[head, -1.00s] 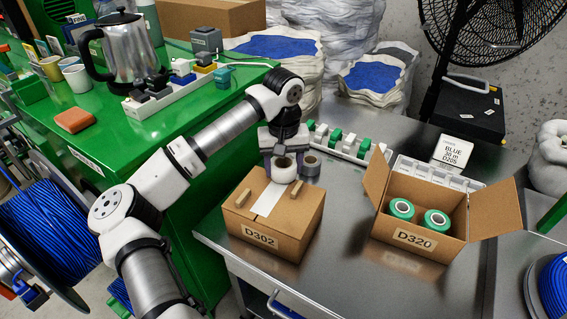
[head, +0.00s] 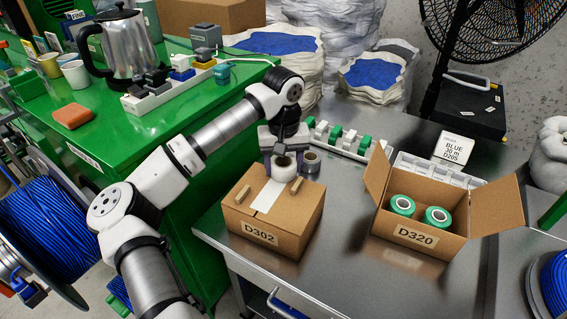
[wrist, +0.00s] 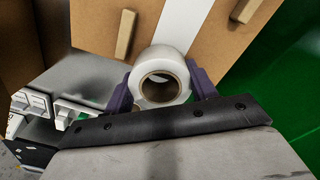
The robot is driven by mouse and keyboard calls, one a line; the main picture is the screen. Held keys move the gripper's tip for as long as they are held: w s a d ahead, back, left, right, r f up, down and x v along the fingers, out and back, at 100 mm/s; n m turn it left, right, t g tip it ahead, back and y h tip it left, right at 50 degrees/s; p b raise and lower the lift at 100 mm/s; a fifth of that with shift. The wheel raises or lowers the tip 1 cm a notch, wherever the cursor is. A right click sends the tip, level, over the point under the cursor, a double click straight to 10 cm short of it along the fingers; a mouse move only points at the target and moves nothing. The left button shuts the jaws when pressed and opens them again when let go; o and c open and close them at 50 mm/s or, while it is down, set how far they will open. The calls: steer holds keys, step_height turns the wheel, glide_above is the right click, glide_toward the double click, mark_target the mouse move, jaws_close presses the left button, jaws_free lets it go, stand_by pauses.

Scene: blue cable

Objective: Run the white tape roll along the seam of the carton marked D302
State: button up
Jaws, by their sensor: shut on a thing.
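The closed carton marked D302 (head: 268,232) stands on the steel table, with a white strip (head: 268,196) along its top seam. My gripper (head: 284,162) is at the carton's far edge, shut on the white tape roll (head: 284,172). In the wrist view the tape roll (wrist: 160,80) sits between my purple fingers (wrist: 160,92), its core facing the camera. The white strip (wrist: 136,22) runs from the roll across the cardboard. Whether the roll touches the carton is hard to tell.
Two wooden blocks (head: 243,194) lie on the carton, one each side of the strip. The open carton D320 (head: 415,234) holds two green rolls (head: 437,217). Bare table lies between the cartons.

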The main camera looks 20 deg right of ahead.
mark_target(278, 173)
steer(key=shift+f, duration=0.2)
steer(key=shift+s+a, duration=0.1)
steer(key=shift+a, duration=0.05)
steer(key=shift+s+a+b, duration=0.3)
steer(key=shift+b, duration=0.1)
steer(key=shift+s+a, duration=0.6)
steer(key=shift+a, duration=0.05)
steer(key=shift+b, duration=0.3)
steer(key=shift+s+a+b, duration=1.45)
steer(key=shift+s+a, duration=1.35)
steer(key=shift+a, duration=0.15)
steer(key=shift+a, duration=0.1)
steer(key=shift+s+a+b, duration=0.4)
steer(key=shift+s+a, duration=0.45)
